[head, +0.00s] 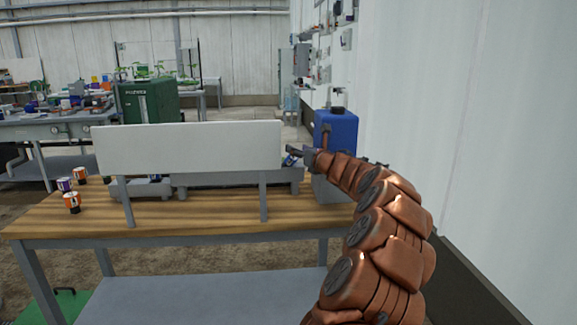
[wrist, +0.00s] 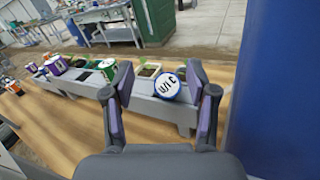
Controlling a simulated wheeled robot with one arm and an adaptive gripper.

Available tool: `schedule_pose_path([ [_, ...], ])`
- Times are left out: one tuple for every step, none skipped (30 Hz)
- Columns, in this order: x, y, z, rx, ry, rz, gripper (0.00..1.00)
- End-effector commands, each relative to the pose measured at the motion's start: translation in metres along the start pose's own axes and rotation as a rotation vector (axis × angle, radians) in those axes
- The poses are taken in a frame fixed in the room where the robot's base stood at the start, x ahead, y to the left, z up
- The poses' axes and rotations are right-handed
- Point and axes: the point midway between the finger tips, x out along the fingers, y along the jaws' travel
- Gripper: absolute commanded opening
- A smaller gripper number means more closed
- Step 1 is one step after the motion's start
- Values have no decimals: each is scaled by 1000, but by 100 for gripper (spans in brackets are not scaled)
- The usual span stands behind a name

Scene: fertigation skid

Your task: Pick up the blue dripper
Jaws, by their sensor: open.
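The blue dripper (wrist: 167,86) shows in the wrist view as a short round piece with a blue rim and a white face with dark lettering. It sits at the grey trough (wrist: 185,113), between my gripper's two fingers. My gripper (wrist: 160,81) is open, with one finger to each side of the dripper; I cannot tell whether either touches it. In the head view my gripper (head: 301,153) is at the right end of the white panel, with a bit of the blue dripper (head: 289,161) showing at its tip. The panel hides much of the trough there.
The white panel (head: 188,147) stands on posts along the wooden table (head: 185,217). A blue tank (head: 338,128) stands close to my gripper on the right. Orange-and-white (head: 72,203) and purple (head: 65,184) pieces stand at the table's left. Other coloured pieces line the trough.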

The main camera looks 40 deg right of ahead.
Motion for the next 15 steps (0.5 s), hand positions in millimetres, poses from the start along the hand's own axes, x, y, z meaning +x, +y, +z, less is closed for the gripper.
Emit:
schedule_pose_path([
  [0, -1, -9, 4, 0, 1, 58],
  [1, -1, -14, 4, 0, 1, 58],
  [1, -2, -19, 4, 1, 2, 58],
  [1, -2, -23, 4, 0, 2, 58],
  [1, -3, -27, 5, 0, 1, 58],
  [1, -4, -32, 5, 0, 2, 58],
  [1, -4, -36, 4, 0, 3, 58],
  [1, -4, -40, 5, 0, 2, 58],
  [1, -6, -45, 5, 0, 2, 58],
  [1, -6, -49, 5, 0, 3, 58],
  [2, -6, -52, 5, 1, 4, 58],
  [4, -5, -54, 2, 2, 4, 58],
  [7, -6, -52, 0, 2, 3, 58],
  [10, -6, -51, -1, 1, 2, 58],
  [13, -6, -51, -1, 0, 2, 58],
])
